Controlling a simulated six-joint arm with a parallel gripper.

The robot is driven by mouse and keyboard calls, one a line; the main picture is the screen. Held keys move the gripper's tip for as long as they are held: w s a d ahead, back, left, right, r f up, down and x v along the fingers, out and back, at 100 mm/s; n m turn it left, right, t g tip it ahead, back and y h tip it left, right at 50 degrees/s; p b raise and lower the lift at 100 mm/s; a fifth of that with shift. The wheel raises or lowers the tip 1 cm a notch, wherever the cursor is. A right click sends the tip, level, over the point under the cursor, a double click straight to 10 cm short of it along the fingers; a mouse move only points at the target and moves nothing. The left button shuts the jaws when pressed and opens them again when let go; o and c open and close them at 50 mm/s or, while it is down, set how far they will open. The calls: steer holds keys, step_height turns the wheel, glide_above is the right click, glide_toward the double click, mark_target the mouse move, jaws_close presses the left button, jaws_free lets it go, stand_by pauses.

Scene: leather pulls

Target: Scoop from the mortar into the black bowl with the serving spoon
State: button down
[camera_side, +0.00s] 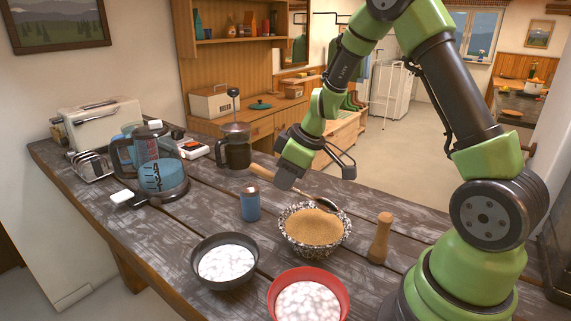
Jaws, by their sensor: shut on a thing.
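The speckled black-and-white mortar (338,247) stands on the table, filled with brown grainy stuff (312,227). My gripper (284,182) is shut on the serving spoon (262,173) just beyond and left of the mortar. The spoon's wooden handle sticks out left of the jaws; its dark head (327,204) is at the mortar's far rim. I cannot tell whether the head touches the rim or holds anything. The black bowl (199,279) stands left of and nearer than the mortar, with white pieces in it. The jaws hide the middle of the spoon.
A red bowl (343,288) of white pieces stands in front of the mortar. A wooden pestle (380,240) stands to its right and a blue shaker (250,203) to its left. A French press (236,148), glass kettle (160,168) and toaster (104,127) stand farther back.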

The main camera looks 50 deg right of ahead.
mark_target(285, 219)
steer(key=shift+f, duration=3.4)
steer(key=shift+s+f, duration=0.1)
steer(key=shift+w+a, duration=0.25)
steer(key=shift+w, duration=0.45)
steer(key=shift+s+d, duration=0.3)
steer(key=shift+s, duration=0.4)
steer(key=shift+w+a, duration=0.25)
steer(key=shift+w, duration=0.4)
steer(key=shift+s+d, duration=0.2)
steer(key=shift+s, duration=0.25)
steer(key=shift+r, duration=2.4)
